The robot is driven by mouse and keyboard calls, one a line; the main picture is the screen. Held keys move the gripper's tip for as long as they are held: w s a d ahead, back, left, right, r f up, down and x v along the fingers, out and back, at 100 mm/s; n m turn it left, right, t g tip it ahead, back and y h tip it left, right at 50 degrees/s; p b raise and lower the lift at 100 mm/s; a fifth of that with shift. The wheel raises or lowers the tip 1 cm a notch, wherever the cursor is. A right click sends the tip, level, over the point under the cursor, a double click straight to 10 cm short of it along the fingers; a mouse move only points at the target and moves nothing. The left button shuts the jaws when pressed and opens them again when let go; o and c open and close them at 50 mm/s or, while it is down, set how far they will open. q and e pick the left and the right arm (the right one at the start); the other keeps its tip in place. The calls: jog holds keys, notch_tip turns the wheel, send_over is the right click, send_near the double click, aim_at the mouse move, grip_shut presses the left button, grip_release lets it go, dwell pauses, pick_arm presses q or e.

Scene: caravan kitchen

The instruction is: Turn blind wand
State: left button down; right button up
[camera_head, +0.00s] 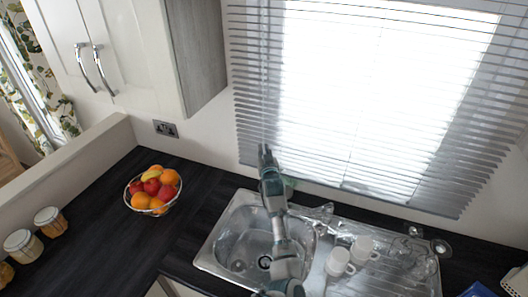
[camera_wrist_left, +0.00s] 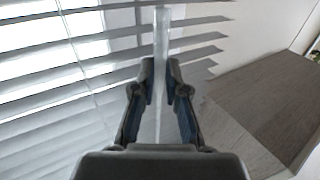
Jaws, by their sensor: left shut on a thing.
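The blind wand (camera_wrist_left: 162,40) is a thin, clear upright rod in front of the slats in the left wrist view. My left gripper (camera_wrist_left: 162,78) has its two fingers on either side of the wand and is shut on it. In the head view my left gripper (camera_head: 266,152) is at the lower left edge of the window blind (camera_head: 248,90), above the sink. There the wand is too faint to make out clearly. The blind's slats look partly open, with bright light coming through. My right gripper is in neither view.
A steel sink (camera_head: 218,262) with two white mugs (camera_head: 338,262) on its drainer lies below. A fruit bowl (camera_head: 152,208) and several jars (camera_head: 50,222) stand on the dark counter to the left. A wall cupboard (camera_head: 205,55) hangs close left of the blind.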

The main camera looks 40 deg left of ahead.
pick_arm(q)
jog(key=shift+f, duration=0.3)
jog(key=c, duration=1.4)
grip_release()
jog(key=shift+c, duration=0.2)
jog(key=shift+o, duration=1.2)
jog(key=shift+w+d+r, duration=0.1)
jog(key=v, duration=0.7)
jog(key=shift+d, duration=0.25)
jog(key=shift+a, duration=0.15)
